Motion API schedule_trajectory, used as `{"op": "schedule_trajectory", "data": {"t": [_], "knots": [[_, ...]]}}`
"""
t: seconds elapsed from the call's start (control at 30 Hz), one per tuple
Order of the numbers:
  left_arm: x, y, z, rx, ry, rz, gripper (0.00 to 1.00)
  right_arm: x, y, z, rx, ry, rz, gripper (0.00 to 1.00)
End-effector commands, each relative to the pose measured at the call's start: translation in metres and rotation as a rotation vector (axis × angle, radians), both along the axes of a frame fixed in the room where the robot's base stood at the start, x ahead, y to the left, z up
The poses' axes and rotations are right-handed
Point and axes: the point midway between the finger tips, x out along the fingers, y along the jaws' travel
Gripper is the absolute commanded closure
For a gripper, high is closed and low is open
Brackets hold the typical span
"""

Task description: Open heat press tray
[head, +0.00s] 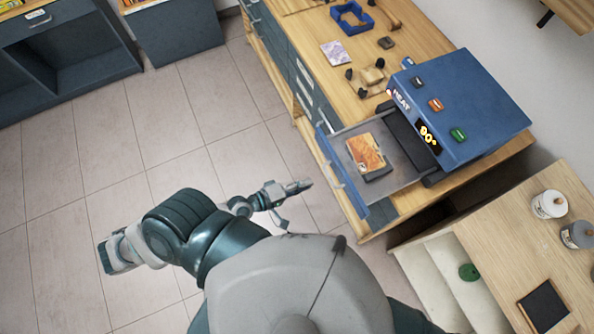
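The heat press (462,105) is a blue box on the wooden bench, with "HEAT" lettering, a lit "90°" display and several coloured buttons on top. Its tray (402,174) is slid out to the left, showing a grey inside and a blue front panel with a light bar handle (331,163). An orange patterned piece (366,153) lies in the tray on a dark pad. My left gripper (298,204) is left of and below the tray front, apart from the handle. Its fingers look spread and empty. My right gripper is out of view.
A lower wooden cabinet (505,235) with jars (549,204) stands at right. Tiled floor (150,140) is clear at left, before grey cabinets (178,33).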

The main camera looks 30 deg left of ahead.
Motion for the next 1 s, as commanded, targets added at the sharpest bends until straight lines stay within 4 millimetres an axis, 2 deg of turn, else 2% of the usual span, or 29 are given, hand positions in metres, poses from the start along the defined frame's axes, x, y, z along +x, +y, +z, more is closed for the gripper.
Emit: {"op": "schedule_trajectory", "data": {"t": [0.1, 0.3, 0.87, 0.97, 1.0], "knots": [[-0.012, 0.009, 0.002, 0.004, 0.002, -0.002, 0.79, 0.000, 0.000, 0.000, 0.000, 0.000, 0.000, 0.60], [-0.021, 0.015, 0.005, 0.001, 0.000, 0.000, 0.79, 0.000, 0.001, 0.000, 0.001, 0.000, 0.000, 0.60], [-0.021, 0.015, 0.005, 0.000, 0.000, 0.001, 0.79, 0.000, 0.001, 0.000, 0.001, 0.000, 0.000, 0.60], [-0.019, 0.019, -0.003, 0.025, -0.003, 0.006, 0.79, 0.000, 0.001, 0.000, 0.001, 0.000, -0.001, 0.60], [-0.017, 0.023, -0.012, 0.056, -0.007, 0.010, 0.79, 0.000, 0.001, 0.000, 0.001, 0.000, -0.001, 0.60]]}}
